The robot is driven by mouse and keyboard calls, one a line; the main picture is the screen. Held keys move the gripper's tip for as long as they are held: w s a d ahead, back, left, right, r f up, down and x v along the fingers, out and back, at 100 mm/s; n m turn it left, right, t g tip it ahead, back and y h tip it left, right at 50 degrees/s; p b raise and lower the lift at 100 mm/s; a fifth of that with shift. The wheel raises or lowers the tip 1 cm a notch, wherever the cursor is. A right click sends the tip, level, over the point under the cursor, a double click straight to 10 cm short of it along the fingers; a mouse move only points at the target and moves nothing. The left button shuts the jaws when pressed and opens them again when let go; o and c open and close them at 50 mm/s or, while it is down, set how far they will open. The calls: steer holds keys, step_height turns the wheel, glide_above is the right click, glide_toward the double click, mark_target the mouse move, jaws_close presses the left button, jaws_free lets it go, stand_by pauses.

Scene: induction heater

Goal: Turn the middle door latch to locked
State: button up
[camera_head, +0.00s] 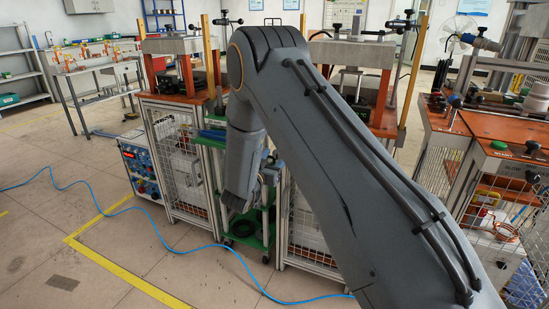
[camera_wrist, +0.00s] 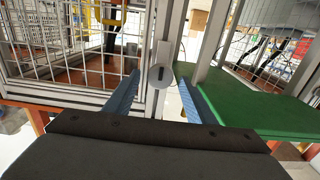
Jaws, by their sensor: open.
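The door latch (camera_wrist: 160,77) is a round grey knob with a dark slot, on a grey metal post in the wrist view. Its slot stands close to upright, slightly tilted. My gripper (camera_wrist: 157,92) is open, with one blue finger on each side of the latch. The fingers appear apart from the latch; the exact depth gap cannot be told. In the head view my gripper (camera_head: 243,200) hangs low in front of the middle of the workstations, and my arm hides the latch there.
A wire-mesh door (camera_wrist: 70,60) is left of the latch and a green shelf (camera_wrist: 245,108) is right of it. In the head view, mesh cabinets (camera_head: 180,165) flank a green cart (camera_head: 250,240). A blue hose (camera_head: 150,225) crosses the open floor at left.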

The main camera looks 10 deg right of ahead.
steer(key=c, duration=1)
steer(key=n+p, duration=0.2)
steer(key=n, duration=0.2)
steer(key=shift+a+n, duration=0.1)
steer(key=shift+n, duration=0.3)
steer(key=n+p, duration=0.2)
steer(key=n, duration=0.2)
steer(key=shift+n, duration=0.3)
steer(key=n+p, duration=0.1)
steer(key=n, duration=0.3)
steer(key=shift+w+a+f+n, duration=0.1)
steer(key=shift+n, duration=0.2)
steer(key=shift+f+n+p, duration=0.1)
steer(key=shift+n+p, duration=0.35)
steer(key=shift+n, duration=1.55)
